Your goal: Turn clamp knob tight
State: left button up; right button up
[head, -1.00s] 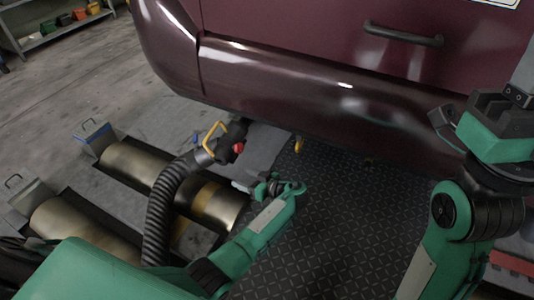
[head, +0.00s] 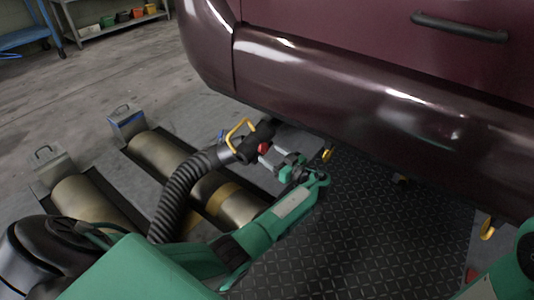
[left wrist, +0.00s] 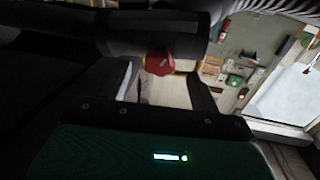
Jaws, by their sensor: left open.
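The red clamp knob (head: 263,148) sits on the dark end fitting (head: 256,138) of the exhaust hose, under the car's bumper. My left gripper (head: 270,154) reaches it from the lower right, with its fingertips close to the knob. In the left wrist view the red knob (left wrist: 160,62) hangs below a dark cylinder. There the left gripper (left wrist: 165,88) is open, with a finger on each side of the knob; contact is not clear. My right gripper is out of view; only part of its arm shows at the lower right.
The ribbed black hose (head: 178,190) runs down from the fitting, which has a yellow handle (head: 239,127). The maroon car (head: 340,80) overhangs the work area. Metal rollers (head: 160,160) lie at left. The tread plate floor (head: 390,235) is mostly clear.

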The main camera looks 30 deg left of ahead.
aim_at(265, 150)
pick_arm(q)
jog(key=shift+b+x, duration=0.35)
jog(key=shift+x, duration=0.85)
jog(key=shift+a, duration=0.5)
jog(key=c, duration=1)
jog(key=shift+o, duration=0.2)
